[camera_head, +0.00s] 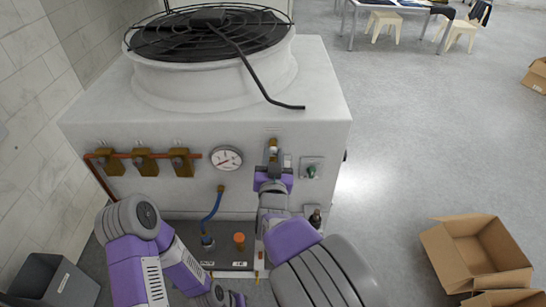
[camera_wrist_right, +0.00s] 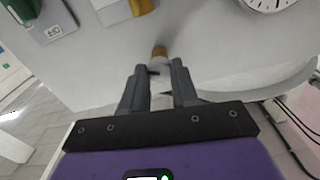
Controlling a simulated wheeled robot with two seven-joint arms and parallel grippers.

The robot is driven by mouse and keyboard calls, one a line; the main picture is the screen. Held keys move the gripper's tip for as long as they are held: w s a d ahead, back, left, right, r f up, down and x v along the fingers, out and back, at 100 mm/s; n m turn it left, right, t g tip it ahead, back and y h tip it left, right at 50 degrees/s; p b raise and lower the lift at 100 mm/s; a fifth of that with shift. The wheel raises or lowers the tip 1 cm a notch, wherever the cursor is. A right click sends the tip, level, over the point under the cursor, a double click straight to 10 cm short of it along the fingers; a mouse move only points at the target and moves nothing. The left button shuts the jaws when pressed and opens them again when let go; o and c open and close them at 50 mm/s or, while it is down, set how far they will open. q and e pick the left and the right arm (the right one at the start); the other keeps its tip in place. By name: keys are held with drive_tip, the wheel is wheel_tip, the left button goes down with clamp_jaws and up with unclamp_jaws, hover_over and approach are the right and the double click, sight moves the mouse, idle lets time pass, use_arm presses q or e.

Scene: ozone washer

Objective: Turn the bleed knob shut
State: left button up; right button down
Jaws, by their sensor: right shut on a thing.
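The bleed knob is a small brass-coloured fitting (camera_head: 273,145) on the front face of the white washer cabinet, right of the round gauge. My right gripper (camera_head: 272,158) reaches up to it from below and is shut on it. In the right wrist view, the two dark fingers (camera_wrist_right: 158,88) stand on either side of a short brass and white stub (camera_wrist_right: 160,54); the exact grip contact is partly hidden. My left arm is folded at the lower left of the head view, and its gripper end is low at the bottom edge, too unclear to read.
The round gauge (camera_head: 226,159) and several brass valves on a copper pipe (camera_head: 144,162) are left of the knob. A green switch (camera_head: 311,171) is close on its right. A blue hose (camera_head: 213,214) and an orange cap (camera_head: 239,239) sit below. Cardboard boxes (camera_head: 475,250) stand right.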

drive_tip(key=shift+n, duration=0.3)
drive_tip(key=n+p, duration=0.2)
drive_tip(key=n, duration=0.2)
drive_tip(key=shift+p, duration=0.3)
drive_tip(key=n+p, duration=0.3)
drive_tip(key=n, duration=0.3)
drive_tip(key=shift+n, duration=0.4)
drive_tip(key=n+p, duration=0.2)
drive_tip(key=n, duration=0.3)
drive_tip(key=shift+a+n, duration=0.1)
drive_tip(key=shift+n, duration=0.2)
drive_tip(key=n+p, duration=0.1)
drive_tip(key=n, duration=0.4)
drive_tip(key=shift+f+n, duration=0.1)
drive_tip(key=shift+n, duration=0.2)
drive_tip(key=c, duration=0.9)
unclamp_jaws()
drive_tip(key=shift+o, duration=0.2)
